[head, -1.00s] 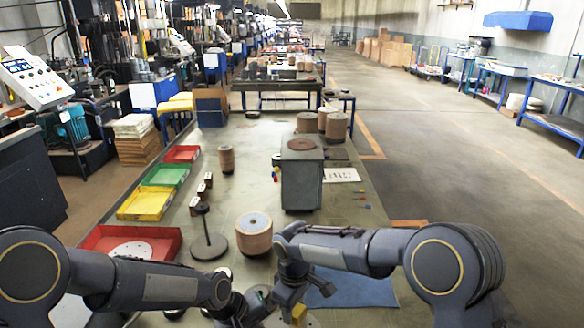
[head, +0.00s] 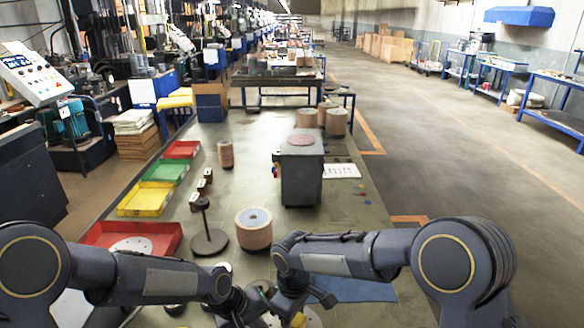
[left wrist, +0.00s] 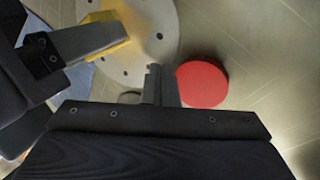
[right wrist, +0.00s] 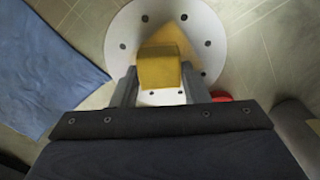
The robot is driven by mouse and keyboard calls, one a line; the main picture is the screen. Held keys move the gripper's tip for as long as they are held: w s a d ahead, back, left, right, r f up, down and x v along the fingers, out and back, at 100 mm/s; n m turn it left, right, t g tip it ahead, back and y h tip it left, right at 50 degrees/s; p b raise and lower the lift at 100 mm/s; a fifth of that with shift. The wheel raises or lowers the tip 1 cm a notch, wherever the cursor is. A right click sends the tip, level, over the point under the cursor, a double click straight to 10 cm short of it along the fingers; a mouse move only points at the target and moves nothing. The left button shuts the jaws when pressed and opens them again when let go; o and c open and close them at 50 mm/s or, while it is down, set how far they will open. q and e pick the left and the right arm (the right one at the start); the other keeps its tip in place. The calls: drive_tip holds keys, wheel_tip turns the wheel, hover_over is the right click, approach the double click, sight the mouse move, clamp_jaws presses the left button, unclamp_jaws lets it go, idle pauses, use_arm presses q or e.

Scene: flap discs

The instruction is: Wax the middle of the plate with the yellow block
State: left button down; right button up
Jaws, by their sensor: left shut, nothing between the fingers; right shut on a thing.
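The yellow block (right wrist: 160,70) is held between the fingers of my right gripper (right wrist: 158,80). It is over the pale round plate (right wrist: 205,28), which has small dark holes near its rim. A yellowish tint shows on the plate's middle beside the block. The block (left wrist: 122,48) and plate (left wrist: 163,18) also show in the left wrist view. I cannot tell whether the block touches the plate. My left gripper (left wrist: 160,72) is shut and empty, near the plate's edge. In the head view the plate and both grippers are partly cut off at the bottom.
A red round disc (left wrist: 201,84) lies close to the plate and my left gripper. A blue cloth (right wrist: 45,75) lies on the other side. On the bench stand a disc stack (head: 253,230), a spindle on a round base (head: 209,241), a grey pedestal (head: 300,180) and a red tray (head: 170,230).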

drive_tip(key=shift+s+d+f, duration=0.1)
drive_tip(key=shift+s, duration=1.85)
drive_tip(key=shift+w, duration=3.6)
drive_tip(key=shift+s, duration=3.65)
drive_tip(key=shift+w, duration=3.65)
drive_tip(key=shift+s+f, duration=0.15)
drive_tip(key=shift+s, duration=3.55)
drive_tip(key=shift+w+r, duration=0.15)
drive_tip(key=shift+w, duration=0.85)
drive_tip(key=shift+w+r, duration=0.1)
drive_tip(key=shift+w, duration=0.9)
drive_tip(key=shift+w+f, duration=0.1)
drive_tip(key=shift+w, duration=1.65)
